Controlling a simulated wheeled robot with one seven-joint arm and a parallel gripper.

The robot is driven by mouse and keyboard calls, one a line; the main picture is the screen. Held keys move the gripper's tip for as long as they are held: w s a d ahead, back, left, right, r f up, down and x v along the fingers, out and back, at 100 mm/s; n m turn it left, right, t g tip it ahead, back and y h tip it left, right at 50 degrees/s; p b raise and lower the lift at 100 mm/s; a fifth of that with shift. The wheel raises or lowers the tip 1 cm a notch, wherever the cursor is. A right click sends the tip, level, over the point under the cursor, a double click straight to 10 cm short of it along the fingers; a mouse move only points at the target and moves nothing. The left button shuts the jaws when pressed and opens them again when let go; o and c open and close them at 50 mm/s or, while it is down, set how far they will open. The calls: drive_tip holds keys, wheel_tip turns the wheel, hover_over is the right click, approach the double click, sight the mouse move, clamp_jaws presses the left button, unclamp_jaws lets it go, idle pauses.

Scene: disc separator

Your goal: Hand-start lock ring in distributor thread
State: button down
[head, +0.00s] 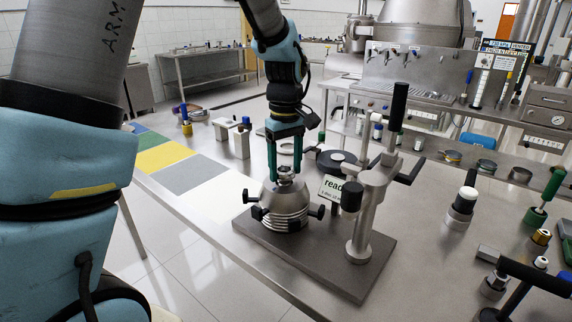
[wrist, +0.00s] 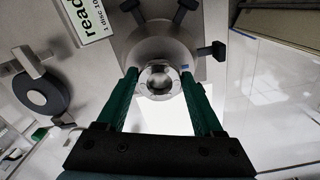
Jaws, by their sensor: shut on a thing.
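My gripper (head: 287,176) points straight down with its two green fingers over the top of a conical metal assembly (head: 283,203). In the wrist view the fingertips (wrist: 160,76) stand on both sides of a small silver ring (wrist: 146,88), which I take as the lock ring, and hold it. The ring sits over the assembly's narrow top, in line with its centre as far as I can tell. The distributor thread is hidden under the ring. Whether the ring touches the thread cannot be told. The assembly has black knobs around it and stands on a dark base plate (head: 345,262).
A post with black-handled levers (head: 362,215) stands on the same plate, just right of my gripper. A sign reading "read" (head: 331,188) is behind. Coloured mats (head: 195,172) lie along the left edge. Tools and small parts crowd the right side.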

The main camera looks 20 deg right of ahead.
drive_tip(key=shift+m, duration=0.3)
drive_tip(key=m, duration=0.3)
drive_tip(key=shift+a+p, duration=0.15)
drive_tip(key=shift+p, duration=0.2)
drive_tip(key=m+p, duration=0.1)
drive_tip(key=m, duration=0.4)
drive_tip(key=shift+w, duration=0.15)
unclamp_jaws()
